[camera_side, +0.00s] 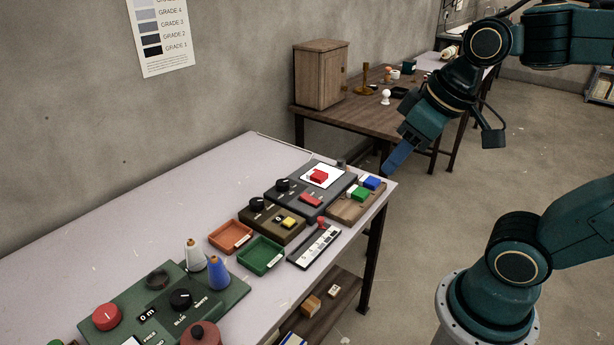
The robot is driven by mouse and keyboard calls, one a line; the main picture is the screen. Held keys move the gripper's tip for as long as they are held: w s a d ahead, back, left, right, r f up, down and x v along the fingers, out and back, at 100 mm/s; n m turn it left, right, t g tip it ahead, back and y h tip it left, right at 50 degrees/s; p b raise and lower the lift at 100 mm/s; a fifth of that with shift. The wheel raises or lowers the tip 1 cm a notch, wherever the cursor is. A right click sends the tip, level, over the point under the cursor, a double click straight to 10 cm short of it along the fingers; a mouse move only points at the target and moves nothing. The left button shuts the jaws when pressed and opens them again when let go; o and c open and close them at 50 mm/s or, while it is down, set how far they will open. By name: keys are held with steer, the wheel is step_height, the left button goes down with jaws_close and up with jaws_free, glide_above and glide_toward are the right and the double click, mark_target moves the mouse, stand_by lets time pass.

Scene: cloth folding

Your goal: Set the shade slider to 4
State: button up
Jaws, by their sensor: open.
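A narrow dark panel (304,258) with a row of light, marked cells lies on the near right part of the table. It looks like the shade slider. My gripper (388,171) is open, with blue fingers pointing down and left. It is above and beyond the table's right end, apart from the panel and the knob. Nothing shows between its fingers.
Orange (230,246) and green (261,265) trays lie left of the panel. Dark control boxes (276,222) stand behind it. A wooden tray (347,214) with coloured blocks lies to its right. A grade chart (162,30) hangs on the wall. The table's back left is clear.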

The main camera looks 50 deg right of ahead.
steer(key=w+d+f+g, duration=0.1)
steer(key=w+d, duration=0.1)
steer(key=w, duration=0.6)
steer(key=n+g, duration=0.3)
steer(key=g, duration=0.1)
glide_above(321, 218)
step_height(321, 218, down, 18)
steer(key=shift+f, duration=0.1)
steer(key=shift+f, duration=6.75)
steer(key=shift+c, duration=0.4)
jaws_close()
